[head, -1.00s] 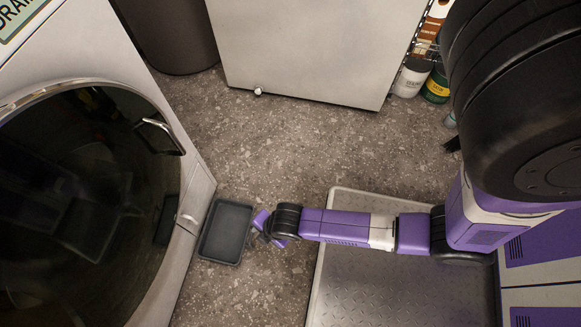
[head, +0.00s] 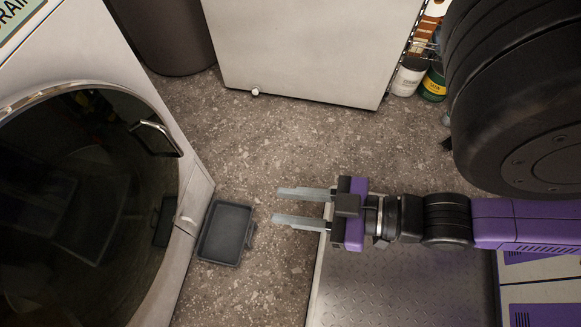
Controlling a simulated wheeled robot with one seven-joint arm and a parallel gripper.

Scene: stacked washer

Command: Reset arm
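My gripper (head: 275,204) is at the middle of the head view, pointing left. Its two pale fingers are parallel with a clear gap between them, and nothing is between them. My arm reaches in from the right edge, above the grey metal plate. The fingertips are a short way right of the dark grey tray (head: 217,247) and appear apart from it.
The washer's round dark door (head: 80,215) with a chrome handle (head: 157,136) fills the left side and looks closed. A white cabinet (head: 310,45) and a dark bin (head: 165,35) stand at the back. Jars (head: 408,77) stand at upper right. Speckled floor (head: 290,130) between is clear.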

